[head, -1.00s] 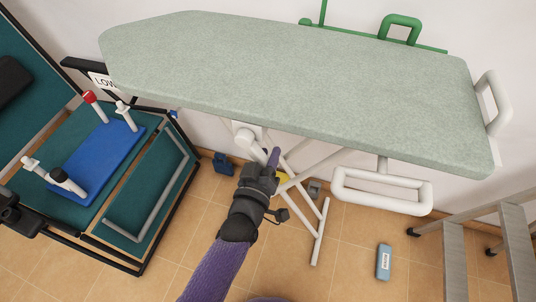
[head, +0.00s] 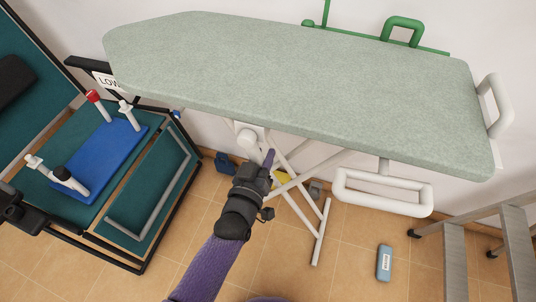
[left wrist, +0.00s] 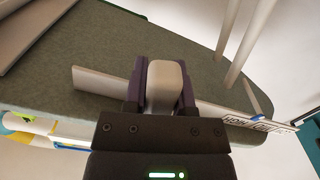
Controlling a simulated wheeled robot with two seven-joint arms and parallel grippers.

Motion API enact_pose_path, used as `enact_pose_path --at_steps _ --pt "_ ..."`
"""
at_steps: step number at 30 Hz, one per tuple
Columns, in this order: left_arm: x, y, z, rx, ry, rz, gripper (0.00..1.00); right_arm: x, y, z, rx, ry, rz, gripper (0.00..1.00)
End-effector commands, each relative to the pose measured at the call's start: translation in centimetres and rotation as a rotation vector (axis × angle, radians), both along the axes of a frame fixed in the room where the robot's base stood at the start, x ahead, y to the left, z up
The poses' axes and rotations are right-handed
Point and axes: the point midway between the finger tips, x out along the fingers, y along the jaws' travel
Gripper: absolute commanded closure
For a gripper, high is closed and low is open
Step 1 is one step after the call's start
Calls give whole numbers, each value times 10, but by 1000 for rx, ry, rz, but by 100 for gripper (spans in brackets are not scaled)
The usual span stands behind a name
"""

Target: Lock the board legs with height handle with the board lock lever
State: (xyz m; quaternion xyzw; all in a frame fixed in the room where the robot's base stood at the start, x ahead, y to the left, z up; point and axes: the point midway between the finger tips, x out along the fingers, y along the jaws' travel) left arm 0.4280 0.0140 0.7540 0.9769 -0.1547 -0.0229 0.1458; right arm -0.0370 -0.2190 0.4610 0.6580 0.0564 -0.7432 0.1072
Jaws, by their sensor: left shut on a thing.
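The ironing board (head: 300,85), with a grey-green top, spans the head view. Its white crossed legs (head: 322,235) stand below it. A white looped handle (head: 382,192) hangs under its right part. My left gripper (head: 268,165) is below the board's near edge, by a white round joint (head: 246,138). In the left wrist view the gripper's purple fingers (left wrist: 162,88) are shut on a pale rounded lever (left wrist: 164,82) in front of a flat bar (left wrist: 105,84) under the board (left wrist: 60,55). In the head view the hand hides this lever. My right gripper is not in view.
A green-padded trolley with a blue tray (head: 98,160) stands at the left. A "LOW" sign (head: 106,82) is behind it. A metal step stool (head: 515,235) is at the lower right. A blue labelled block (head: 384,263) lies on the tiled floor.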

Motion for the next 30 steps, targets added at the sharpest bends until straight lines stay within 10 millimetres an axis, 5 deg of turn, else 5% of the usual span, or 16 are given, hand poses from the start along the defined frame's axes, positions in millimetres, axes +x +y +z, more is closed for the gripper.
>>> enact_pose_path --at_steps 18,30 --pt "14 43 0 535 -172 1 100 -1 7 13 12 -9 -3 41" --pt "19 59 6 743 -238 0 100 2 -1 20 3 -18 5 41"
